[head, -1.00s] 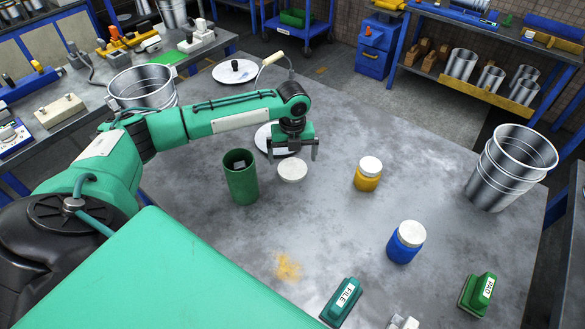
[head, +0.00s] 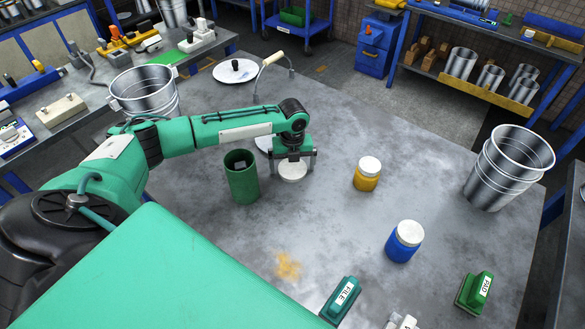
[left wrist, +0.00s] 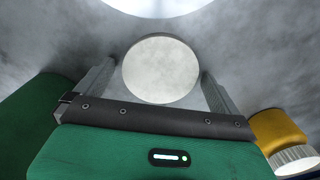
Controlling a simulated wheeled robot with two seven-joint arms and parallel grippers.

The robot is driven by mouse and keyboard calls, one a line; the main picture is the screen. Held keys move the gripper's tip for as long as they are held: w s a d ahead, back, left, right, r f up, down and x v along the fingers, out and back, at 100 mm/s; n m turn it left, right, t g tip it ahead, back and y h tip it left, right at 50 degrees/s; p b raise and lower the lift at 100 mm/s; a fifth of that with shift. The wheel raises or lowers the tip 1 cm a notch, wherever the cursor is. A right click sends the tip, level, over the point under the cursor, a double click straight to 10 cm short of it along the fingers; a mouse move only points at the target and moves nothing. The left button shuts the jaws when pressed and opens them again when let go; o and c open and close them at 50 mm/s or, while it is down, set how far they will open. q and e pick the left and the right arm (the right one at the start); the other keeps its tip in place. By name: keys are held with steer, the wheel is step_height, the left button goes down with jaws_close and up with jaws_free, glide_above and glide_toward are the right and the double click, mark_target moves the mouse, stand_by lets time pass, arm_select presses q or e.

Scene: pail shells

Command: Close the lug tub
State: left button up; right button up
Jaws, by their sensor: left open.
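An open green tub (head: 241,180), the only small tub without a lid, stands upright on the table; I take it for the lug tub. A small light object shows inside it. A round white lid (head: 292,172) is just right of the tub. My left gripper (head: 293,168) points down over this lid, fingers apart. In the left wrist view the lid (left wrist: 160,68) shows between the two open fingers, with gaps at both sides. The tub's green side (left wrist: 28,108) shows at that view's left. My right gripper is out of view.
A yellow tub (head: 366,180) and a blue tub (head: 403,248) wear white lids. A large pail (head: 503,175) stands at right, another (head: 150,92) at left. A larger lid lies partly hidden behind my gripper. Two marked blocks (head: 342,296) (head: 475,293) lie in front.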

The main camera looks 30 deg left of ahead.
arm_select(q)
steer(key=c, duration=0.9)
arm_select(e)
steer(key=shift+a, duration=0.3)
arm_select(q)
step_height(320, 180, up, 13)
steer(key=b, duration=0.2)
step_height(320, 180, up, 7)
glide_above(293, 168)
steer(key=shift+a, duration=0.1)
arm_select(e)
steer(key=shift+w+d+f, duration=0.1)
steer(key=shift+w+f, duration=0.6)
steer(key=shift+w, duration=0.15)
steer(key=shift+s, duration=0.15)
